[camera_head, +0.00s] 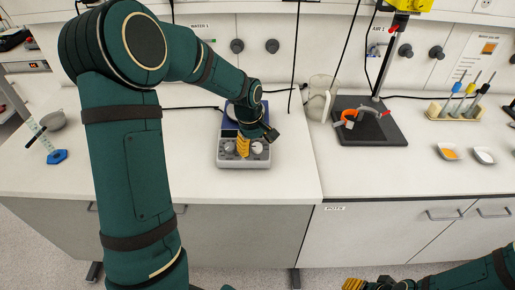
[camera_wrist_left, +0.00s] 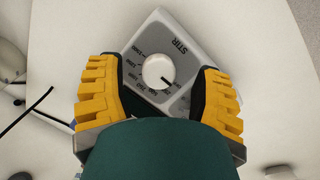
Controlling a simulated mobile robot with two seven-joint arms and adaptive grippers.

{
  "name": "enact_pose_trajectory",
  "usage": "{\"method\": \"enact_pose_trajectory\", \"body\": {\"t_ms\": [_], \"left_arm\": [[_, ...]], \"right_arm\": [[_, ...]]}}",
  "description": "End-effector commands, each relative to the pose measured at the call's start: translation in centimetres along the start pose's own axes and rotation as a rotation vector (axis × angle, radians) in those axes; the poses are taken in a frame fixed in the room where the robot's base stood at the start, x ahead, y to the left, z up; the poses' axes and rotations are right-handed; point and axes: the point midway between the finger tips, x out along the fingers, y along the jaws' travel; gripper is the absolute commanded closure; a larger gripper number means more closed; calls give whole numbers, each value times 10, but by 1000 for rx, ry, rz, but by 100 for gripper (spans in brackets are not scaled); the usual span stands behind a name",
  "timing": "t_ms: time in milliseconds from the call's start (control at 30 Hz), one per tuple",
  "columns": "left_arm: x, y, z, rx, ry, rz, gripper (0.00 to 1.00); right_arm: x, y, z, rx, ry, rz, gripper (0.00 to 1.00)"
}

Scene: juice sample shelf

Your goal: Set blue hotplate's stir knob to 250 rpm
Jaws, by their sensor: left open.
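The hotplate (camera_head: 245,163) is a grey-white box with a blue top (camera_head: 229,125), standing on the bench. In the left wrist view its panel (camera_wrist_left: 153,33) shows the word STIR and a printed number scale around a round white stir knob (camera_wrist_left: 157,71). A dark mark on the knob points to the lower right of that view. My left gripper (camera_head: 243,147) is over the front panel. Its yellow fingers, also in the left wrist view (camera_wrist_left: 160,95), are apart on either side of the knob, with gaps visible. My right gripper (camera_head: 355,284) is at the bottom edge, partly cut off.
A clear beaker (camera_head: 320,97) and a black stand base (camera_head: 377,128) with an orange-ringed clamp are right of the hotplate. Farther right are a rack (camera_head: 453,112) and small dishes (camera_head: 448,152). The bench left of the hotplate is mostly clear.

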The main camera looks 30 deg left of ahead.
Motion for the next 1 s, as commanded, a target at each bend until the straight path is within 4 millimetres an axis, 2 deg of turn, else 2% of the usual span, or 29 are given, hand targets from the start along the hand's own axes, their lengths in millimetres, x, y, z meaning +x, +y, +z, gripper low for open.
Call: {"method": "enact_pose_trajectory", "body": {"t_ms": [133, 467, 500, 667, 700, 1000], "left_arm": [[12, 0, 0, 0, -1, 0, 34], [14, 0, 0, 1, 0, 1, 34], [14, 0, 0, 1, 0, 1, 39], [14, 0, 0, 1, 0, 1, 96], [14, 0, 0, 1, 0, 1, 100], [14, 0, 0, 7, -1, -2, 100]], "right_arm": [[2, 1, 1, -1, -2, 0, 53], [2, 1, 1, -1, -2, 0, 53], [2, 1, 1, -1, -2, 0, 53], [2, 1, 1, 0, -2, 0, 53], [2, 1, 1, 0, -2, 0, 53], [1, 0, 1, 0, -1, 0, 53]]}}
